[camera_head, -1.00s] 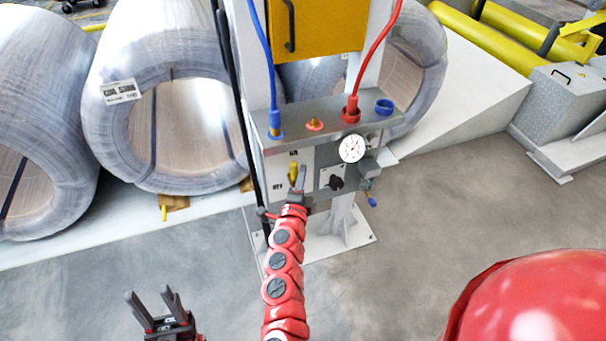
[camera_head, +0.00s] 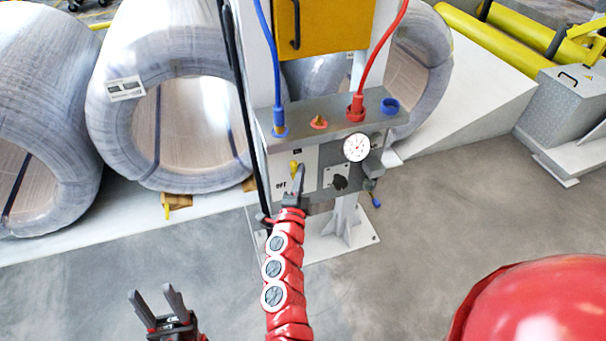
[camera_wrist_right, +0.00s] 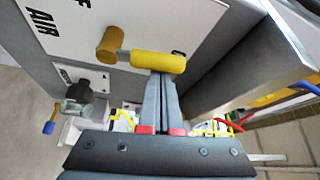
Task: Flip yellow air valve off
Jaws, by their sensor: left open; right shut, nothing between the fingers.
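The yellow air valve (camera_head: 294,170) is on the light front plate of the grey control box in the head view. In the right wrist view its yellow handle (camera_wrist_right: 158,62) extends sideways from a round yellow pivot toward the right. My right gripper (camera_head: 301,170) is shut and empty, just right of the valve in the head view. In the right wrist view its closed fingertips (camera_wrist_right: 161,82) are at the handle's outer part, which overlaps them; whether they touch is unclear. My left gripper (camera_head: 156,297) is open and empty, low over the floor at the lower left.
The box carries a pressure gauge (camera_head: 356,148), a black knob (camera_head: 340,183), a blue hose (camera_head: 267,60) and a red hose (camera_head: 382,55). A yellow cabinet (camera_head: 320,25) is above. Wrapped coils (camera_head: 115,120) stand behind at left.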

